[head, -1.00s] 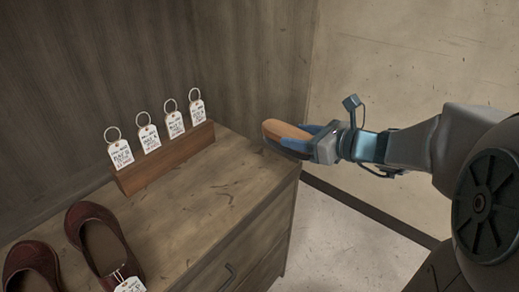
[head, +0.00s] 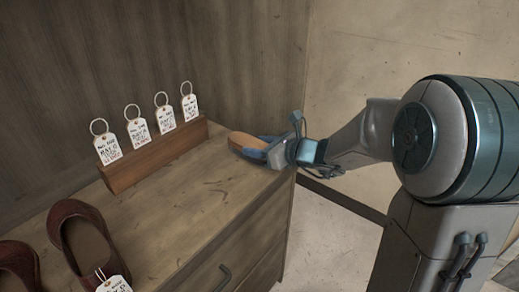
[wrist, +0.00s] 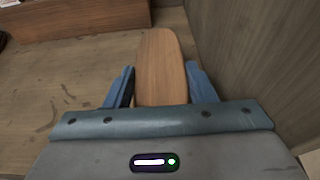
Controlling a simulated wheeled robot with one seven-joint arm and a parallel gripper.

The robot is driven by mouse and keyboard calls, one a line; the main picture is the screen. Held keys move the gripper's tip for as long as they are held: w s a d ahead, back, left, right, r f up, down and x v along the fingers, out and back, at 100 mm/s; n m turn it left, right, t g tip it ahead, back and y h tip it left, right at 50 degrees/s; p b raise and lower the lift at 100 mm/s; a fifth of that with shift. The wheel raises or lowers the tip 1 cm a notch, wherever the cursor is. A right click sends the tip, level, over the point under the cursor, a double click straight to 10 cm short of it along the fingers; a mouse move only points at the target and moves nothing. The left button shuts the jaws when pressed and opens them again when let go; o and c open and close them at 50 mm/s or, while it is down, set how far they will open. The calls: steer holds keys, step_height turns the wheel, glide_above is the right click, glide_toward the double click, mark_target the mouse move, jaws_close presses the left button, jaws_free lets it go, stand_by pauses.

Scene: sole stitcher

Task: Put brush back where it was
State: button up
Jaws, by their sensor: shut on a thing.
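The brush (head: 247,140) shows as a rounded wooden back in the head view, at the right end of the cabinet top. It also shows in the wrist view (wrist: 160,65), pointing away from the camera between the two blue fingers. My gripper (head: 262,148) is shut on the brush, with a finger along each side. The brush is over the cabinet top near its right edge. I cannot tell whether it touches the surface. Its bristles are hidden.
A wooden rack (head: 157,155) with several ringed white tags stands along the back of the cabinet top (head: 185,215). Dark red shoes (head: 82,240) with a tag are at the front left. A wooden panel (head: 220,60) rises behind. The surface between rack and shoes is clear.

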steer(key=shift+r, duration=0.1)
steer(key=shift+f, duration=0.25)
steer(key=o, duration=1)
steer(key=shift+r, duration=0.1)
steer(key=shift+r, duration=0.1)
